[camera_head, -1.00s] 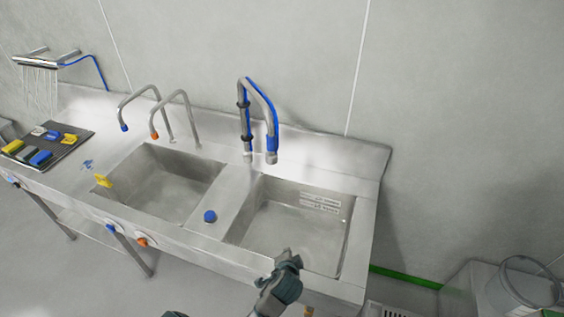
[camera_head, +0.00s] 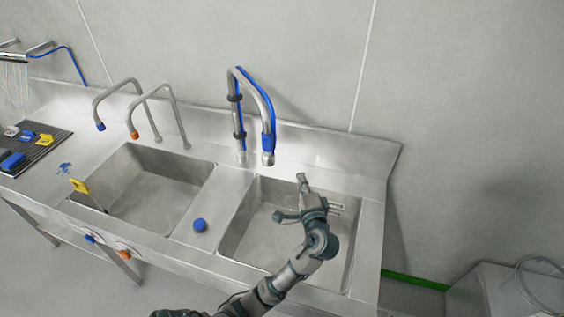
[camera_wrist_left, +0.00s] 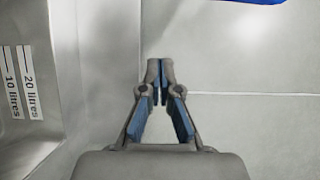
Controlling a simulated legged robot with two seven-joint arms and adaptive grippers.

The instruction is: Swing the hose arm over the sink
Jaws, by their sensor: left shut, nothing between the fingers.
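The hose arm (camera_head: 236,110) is a grey bent pipe with a blue hose along it. It rises from the back ledge behind the two sinks, and its nozzle end (camera_head: 268,157) hangs near the back edge of the right sink (camera_head: 258,215). My left gripper (camera_head: 302,180) is above the right sink, in front of and a little right of the nozzle, not touching it. In the left wrist view its blue-padded fingers (camera_wrist_left: 160,75) are shut with nothing between them. A blue strip shows at that view's top edge; I cannot tell what it is. My right gripper is not in view.
A blue knob (camera_head: 200,225) sits between the sinks. A dark tray (camera_head: 42,150) with coloured blocks is at left.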

